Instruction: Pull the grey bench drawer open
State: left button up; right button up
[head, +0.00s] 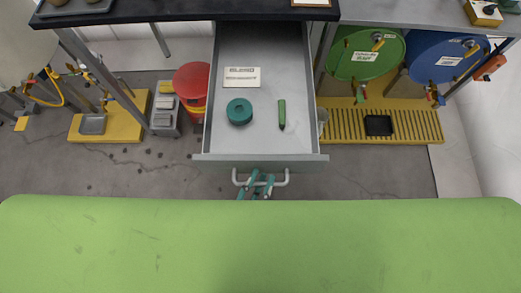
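The grey bench drawer (264,102) is pulled far out from under the dark bench top, and its inside shows. Its front panel (215,165) faces me, with a pale bar handle (281,182) on it. My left gripper (257,182) is at the middle of this handle, its teal fingers across the bar and seemingly shut on it. The arm behind the fingers is hidden. My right gripper is not in view. In the drawer lie a teal tape roll (239,111), a green-handled tool (282,114) and a white label card (242,77).
A red bucket (191,80) stands left of the drawer. A yellow tray (109,120) lies farther left. Green (364,55) and blue (446,58) drums stand at the right, above a yellow slatted pallet (415,125). Grey floor (150,175) is clear in front.

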pick_arm(q)
jog(key=v, duration=1.2)
dwell(0.5)
